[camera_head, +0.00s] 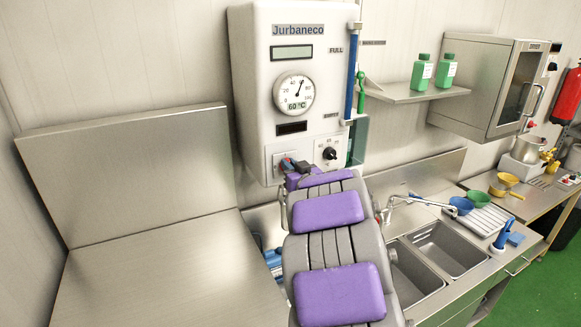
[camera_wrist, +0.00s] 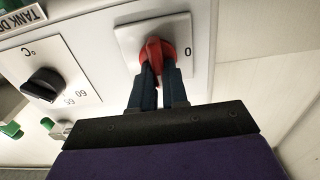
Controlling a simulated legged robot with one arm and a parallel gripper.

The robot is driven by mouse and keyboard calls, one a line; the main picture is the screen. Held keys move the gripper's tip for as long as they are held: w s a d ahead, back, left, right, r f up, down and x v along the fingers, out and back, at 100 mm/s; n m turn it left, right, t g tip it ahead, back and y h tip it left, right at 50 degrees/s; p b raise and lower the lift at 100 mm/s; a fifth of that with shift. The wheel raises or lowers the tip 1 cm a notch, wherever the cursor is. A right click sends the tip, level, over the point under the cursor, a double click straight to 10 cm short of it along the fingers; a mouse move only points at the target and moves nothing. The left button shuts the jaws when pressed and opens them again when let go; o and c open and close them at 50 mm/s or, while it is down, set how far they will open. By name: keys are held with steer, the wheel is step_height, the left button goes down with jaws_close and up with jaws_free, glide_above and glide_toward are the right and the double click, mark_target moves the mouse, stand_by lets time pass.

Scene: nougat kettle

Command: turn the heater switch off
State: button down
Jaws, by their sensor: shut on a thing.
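The white wall heater (camera_head: 252,75), marked Jurbaneco, hangs on the back wall with a dial reading about 60 °C. Its red heater switch (camera_wrist: 154,47) sits on a square white plate (camera_wrist: 126,36) with a 0 mark at the right in the wrist view. My gripper (camera_wrist: 159,75) has both dark blue fingers closed around the red switch. In the head view, my gripper (camera_head: 292,164) is at the heater's lower left, mostly hiding the switch behind my purple-padded arm.
A black temperature knob (camera_wrist: 43,84) is beside the switch plate. A blue level tube (camera_head: 351,75) runs up the heater's right side. Twin sinks (camera_head: 447,247) and a shelf (camera_head: 405,95) with green bottles are to the right. The steel counter (camera_head: 165,275) at left is bare.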

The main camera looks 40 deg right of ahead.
steer(key=shift+f, duration=0.1)
steer(key=shift+w+a+f+n+b, duration=0.15)
steer(key=shift+f+n+b, duration=0.1)
steer(key=shift+n+b, duration=2.35)
steer(key=shift+s+a+f+n+b, duration=0.1)
steer(key=shift+a+f+n+b, duration=0.15)
steer(key=shift+n+b, duration=2.25)
steer(key=shift+w+a+f+n+b, duration=0.1)
steer(key=shift+f+n+b, duration=0.2)
steer(key=shift+n+b, duration=2.3)
steer(key=n+p, duration=0.2)
steer(key=shift+n, duration=0.3)
steer(key=c, duration=1.1)
jaws_free()
steer(key=shift+c, duration=0.2)
steer(key=shift+r, duration=0.1)
